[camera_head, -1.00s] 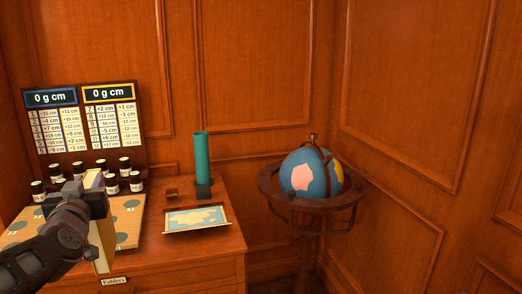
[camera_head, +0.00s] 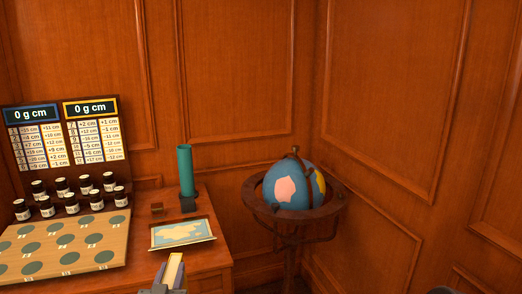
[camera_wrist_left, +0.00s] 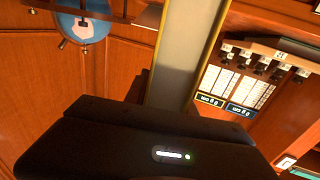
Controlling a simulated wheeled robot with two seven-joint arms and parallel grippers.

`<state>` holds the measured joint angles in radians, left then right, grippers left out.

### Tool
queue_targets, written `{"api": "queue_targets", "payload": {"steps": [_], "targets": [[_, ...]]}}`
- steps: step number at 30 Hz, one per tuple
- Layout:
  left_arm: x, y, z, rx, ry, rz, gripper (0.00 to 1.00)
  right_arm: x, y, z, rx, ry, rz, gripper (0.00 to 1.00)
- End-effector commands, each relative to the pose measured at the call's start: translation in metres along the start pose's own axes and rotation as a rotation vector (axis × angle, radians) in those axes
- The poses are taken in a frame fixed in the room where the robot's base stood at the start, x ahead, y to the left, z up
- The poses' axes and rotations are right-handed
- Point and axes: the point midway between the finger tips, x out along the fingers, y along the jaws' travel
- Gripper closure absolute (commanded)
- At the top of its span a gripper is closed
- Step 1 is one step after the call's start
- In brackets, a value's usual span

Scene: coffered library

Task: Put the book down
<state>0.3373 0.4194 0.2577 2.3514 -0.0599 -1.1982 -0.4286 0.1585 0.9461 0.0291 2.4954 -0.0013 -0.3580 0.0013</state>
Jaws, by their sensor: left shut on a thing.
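The book (camera_head: 174,271) shows at the bottom of the head view as a narrow pale block with yellow edges. My left gripper (camera_head: 168,288) is shut on it, mostly cut off by the lower picture edge. In the left wrist view the book (camera_wrist_left: 190,55) rises upright beyond the dark gripper body, with a grey face between yellowish edges. The fingertips are hidden there. The book appears in front of the desk (camera_head: 208,262), near the framed map; I cannot tell its height above the desk.
A board with round green spots (camera_head: 62,246) and several dark jars (camera_head: 85,184) are at left. A globe (camera_head: 288,187) in a round stand is at right.

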Motion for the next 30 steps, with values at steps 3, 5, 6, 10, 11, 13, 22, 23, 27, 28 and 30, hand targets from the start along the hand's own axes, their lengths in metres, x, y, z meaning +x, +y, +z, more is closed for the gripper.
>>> {"api": "queue_targets", "payload": {"steps": [3, 5, 6, 10, 11, 13, 22, 23, 27, 28, 30], "targets": [[-0.004, 0.016, 0.019, -0.001, 0.001, 0.029, 1.0, -0.007, -0.003, 0.0, 0.0, 0.0, 0.0, 0.64], [-0.006, 0.021, 0.027, 0.0, 0.002, 0.038, 1.0, -0.009, -0.004, 0.0, 0.0, 0.0, 0.0, 0.64], [-0.007, 0.024, 0.031, 0.0, 0.003, 0.043, 1.0, -0.011, -0.004, 0.0, 0.0, 0.0, 0.0, 0.64], [-0.009, 0.029, 0.039, 0.001, 0.006, 0.049, 1.0, -0.013, -0.005, 0.0, 0.0, 0.0, 0.0, 0.64], [-0.009, 0.029, 0.039, 0.001, 0.007, 0.05, 1.0, -0.014, -0.005, 0.0, 0.0, 0.0, 0.0, 0.64], [-0.009, 0.029, 0.039, 0.002, 0.008, 0.05, 1.0, -0.015, -0.006, 0.0, 0.0, 0.0, 0.0, 0.64], [-0.009, 0.028, 0.04, 0.002, 0.007, 0.048, 1.0, -0.014, -0.005, 0.0, 0.0, 0.0, 0.0, 0.64], [-0.009, 0.028, 0.04, 0.002, 0.007, 0.048, 1.0, -0.014, -0.005, 0.0, 0.0, 0.0, 0.0, 0.64], [-0.009, 0.029, 0.04, 0.002, 0.007, 0.049, 1.0, -0.014, -0.005, 0.0, 0.0, 0.0, 0.0, 0.64], [-0.009, 0.029, 0.039, 0.003, 0.007, 0.049, 1.0, -0.014, -0.005, 0.0, 0.0, 0.0, 0.0, 0.64], [-0.009, 0.029, 0.039, 0.003, 0.007, 0.049, 1.0, -0.014, -0.005, 0.0, 0.0, 0.0, 0.0, 0.64]]}}
